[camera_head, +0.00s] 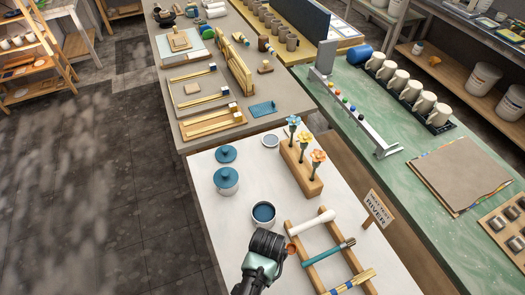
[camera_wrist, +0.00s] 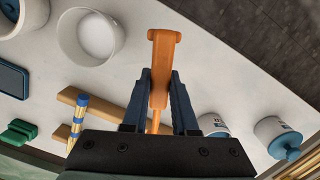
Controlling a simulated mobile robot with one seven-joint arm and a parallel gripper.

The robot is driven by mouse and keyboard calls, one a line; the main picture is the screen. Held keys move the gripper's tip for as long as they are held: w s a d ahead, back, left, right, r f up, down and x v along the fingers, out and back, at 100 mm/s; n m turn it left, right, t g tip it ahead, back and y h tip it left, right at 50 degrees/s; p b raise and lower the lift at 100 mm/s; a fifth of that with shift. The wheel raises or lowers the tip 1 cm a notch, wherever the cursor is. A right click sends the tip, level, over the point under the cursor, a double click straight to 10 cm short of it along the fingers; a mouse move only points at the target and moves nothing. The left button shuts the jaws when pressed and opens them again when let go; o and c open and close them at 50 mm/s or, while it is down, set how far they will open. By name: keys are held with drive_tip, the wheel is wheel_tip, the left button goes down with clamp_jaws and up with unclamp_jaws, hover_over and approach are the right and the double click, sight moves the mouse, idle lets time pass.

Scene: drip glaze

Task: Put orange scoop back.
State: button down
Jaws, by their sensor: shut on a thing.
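The orange scoop (camera_wrist: 164,48) is held between the two dark blue fingers of my gripper (camera_wrist: 160,95) in the wrist view. Its wide end points away from the gripper, over the white tabletop; its thin shaft runs back between the fingers. In the head view my gripper (camera_head: 284,247) is at the left side of a wooden rack (camera_head: 294,228), with a small orange-brown part of the scoop (camera_head: 291,248) showing at its tip. A white tub (camera_wrist: 91,37) with pale contents is left of the scoop in the wrist view, apart from it.
A pot of dark blue glaze (camera_head: 263,213) and a blue-lidded jar (camera_head: 226,181) stand beyond my gripper. A flower block (camera_head: 300,168) and sign (camera_head: 376,208) stand to the right.

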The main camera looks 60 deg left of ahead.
drive_tip(key=shift+a+f+b, duration=0.1)
drive_tip(key=shift+f+b, duration=3.3)
drive_tip(key=shift+b, duration=0.15)
drive_tip(key=shift+f+b, duration=0.35)
drive_tip(key=shift+f, duration=0.25)
drive_tip(key=c, duration=0.6)
unclamp_jaws()
drive_tip(key=shift+r, duration=0.1)
drive_tip(key=r, duration=0.4)
drive_tip(key=w+r, duration=0.1)
drive_tip(key=r, duration=0.7)
drive_tip(key=shift+w+a+r, duration=0.2)
drive_tip(key=shift+r, duration=0.2)
